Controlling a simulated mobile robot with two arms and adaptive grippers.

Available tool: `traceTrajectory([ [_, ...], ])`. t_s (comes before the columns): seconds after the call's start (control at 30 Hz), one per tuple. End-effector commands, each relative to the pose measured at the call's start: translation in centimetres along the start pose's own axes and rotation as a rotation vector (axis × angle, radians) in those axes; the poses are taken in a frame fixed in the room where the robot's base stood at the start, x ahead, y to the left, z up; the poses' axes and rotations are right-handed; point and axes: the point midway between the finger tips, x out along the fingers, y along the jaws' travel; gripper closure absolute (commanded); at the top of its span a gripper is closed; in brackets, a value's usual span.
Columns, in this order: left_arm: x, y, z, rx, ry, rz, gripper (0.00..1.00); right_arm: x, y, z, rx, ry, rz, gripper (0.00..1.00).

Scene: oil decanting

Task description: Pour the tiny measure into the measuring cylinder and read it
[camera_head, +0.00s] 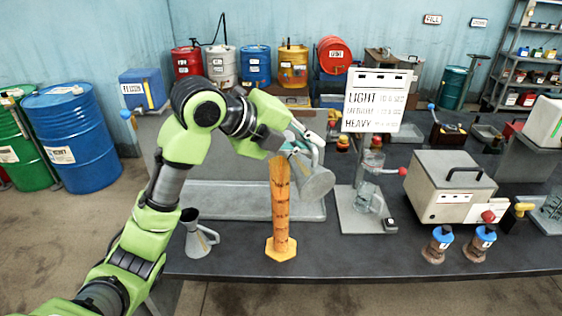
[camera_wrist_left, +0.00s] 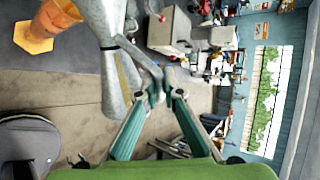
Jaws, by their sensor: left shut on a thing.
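The measuring cylinder (camera_head: 281,215) stands upright near the front edge of the bench. It is orange with dark marks and a hexagonal foot, and part of it shows in the left wrist view (camera_wrist_left: 58,14). My left gripper (camera_head: 303,137) is shut on the handle of a grey metal measure (camera_head: 317,179). The measure hangs tilted beside and partly over the cylinder's top, its wide end toward the lower right. It also shows in the left wrist view (camera_wrist_left: 114,70), where my left gripper (camera_wrist_left: 163,88) closes on its handle. I cannot tell whether liquid flows. My right gripper is out of view.
Another grey metal measure (camera_head: 198,238) stands at the bench's left front. A glass apparatus (camera_head: 367,195) under a LIGHT/MEDIUM/HEAVY sign (camera_head: 375,103) stands right of the cylinder. A grey box device (camera_head: 447,187) and blue-topped bottles (camera_head: 437,243) are farther right. A grey tray (camera_head: 240,200) lies behind.

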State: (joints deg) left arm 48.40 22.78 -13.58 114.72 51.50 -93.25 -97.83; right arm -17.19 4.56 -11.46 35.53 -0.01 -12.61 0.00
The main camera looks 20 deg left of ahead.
Motion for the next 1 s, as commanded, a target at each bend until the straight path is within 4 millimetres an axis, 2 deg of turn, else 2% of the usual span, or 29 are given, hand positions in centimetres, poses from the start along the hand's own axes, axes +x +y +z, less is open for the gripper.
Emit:
traceTrajectory([
  [1.0, -0.23, -0.35, 0.49, -0.03, 0.019, -0.001, 1.0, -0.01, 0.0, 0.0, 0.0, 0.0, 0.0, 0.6],
])
